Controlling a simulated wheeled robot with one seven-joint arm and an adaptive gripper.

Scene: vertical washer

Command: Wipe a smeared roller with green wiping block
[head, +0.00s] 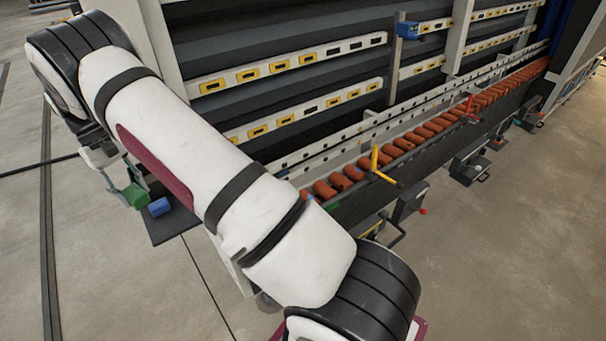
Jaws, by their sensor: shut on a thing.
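My gripper (127,181) is at the left, beyond my white arm. It is shut on the green wiping block (137,196), which is beside a blue block (159,207) over a dark plate (172,229). I cannot tell whether the green block touches the plate. A row of orange-brown rollers (403,143) runs along the washer's conveyor, from the middle to the upper right. A small blue mark shows near the closest visible roller (307,196); I cannot tell for sure that it is a smear. My arm hides the near end of the row.
The washer frame (292,64) with yellow-marked rails stands behind the rollers. A yellow handle (376,160) and a red one (469,106) stick up at the conveyor. Dark brackets (468,166) jut out in front. The grey floor (520,250) at right is clear.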

